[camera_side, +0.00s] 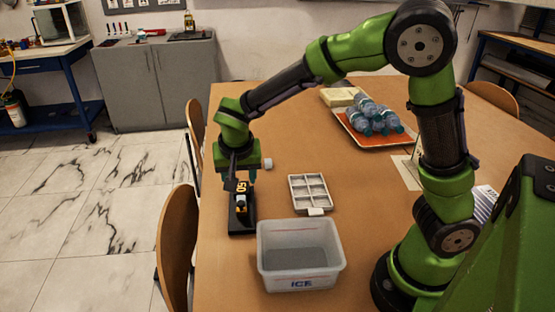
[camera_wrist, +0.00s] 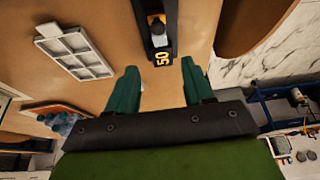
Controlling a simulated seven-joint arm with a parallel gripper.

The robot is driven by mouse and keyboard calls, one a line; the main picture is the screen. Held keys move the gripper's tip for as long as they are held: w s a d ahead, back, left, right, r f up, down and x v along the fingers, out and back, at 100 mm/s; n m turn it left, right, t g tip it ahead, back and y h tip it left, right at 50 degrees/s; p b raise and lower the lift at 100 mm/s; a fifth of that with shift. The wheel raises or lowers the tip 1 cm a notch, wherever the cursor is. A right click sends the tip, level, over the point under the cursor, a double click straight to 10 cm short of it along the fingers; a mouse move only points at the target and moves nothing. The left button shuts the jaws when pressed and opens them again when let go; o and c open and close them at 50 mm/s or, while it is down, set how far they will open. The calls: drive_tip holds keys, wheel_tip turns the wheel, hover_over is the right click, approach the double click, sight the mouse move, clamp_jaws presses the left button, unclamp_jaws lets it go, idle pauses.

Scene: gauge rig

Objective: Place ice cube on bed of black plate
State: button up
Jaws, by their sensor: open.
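The black plate (camera_side: 242,226) stands near the table's left edge, with a yellow "50" on it. It also shows at the top of the wrist view (camera_wrist: 171,12). A small pale block (camera_wrist: 159,39), possibly the ice cube, is on the plate under a dark round part; I cannot tell whether it is ice or part of the device. My gripper (camera_side: 241,183) is above the plate, pointing down. In the wrist view its two green fingers (camera_wrist: 157,82) are wide apart with nothing between them. The "50" shows just beyond the fingertips.
A clear bin marked ICE (camera_side: 301,280) stands in front, to the right of the plate. A pale compartment tray (camera_side: 310,193) lies behind it; its compartments look empty. An orange tray (camera_side: 373,138) with several bottles is farther back. Chairs (camera_side: 178,243) stand along the left edge.

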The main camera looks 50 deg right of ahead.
drive_tip(key=s+r+n+t+y, duration=0.2)
drive_tip(key=s+r, duration=0.4)
drive_tip(key=s, duration=0.3)
drive_tip(key=s+d+r+n+t+y, duration=0.1)
drive_tip(key=s+r+n+t+y, duration=0.1)
drive_tip(key=s+r, duration=0.3)
drive_tip(key=s+n+y, duration=0.1)
drive_tip(key=s, duration=0.3)
drive_tip(key=shift+s+d+r, duration=0.15)
drive_tip(key=shift+d+r, duration=0.15)
drive_tip(key=shift+r, duration=0.05)
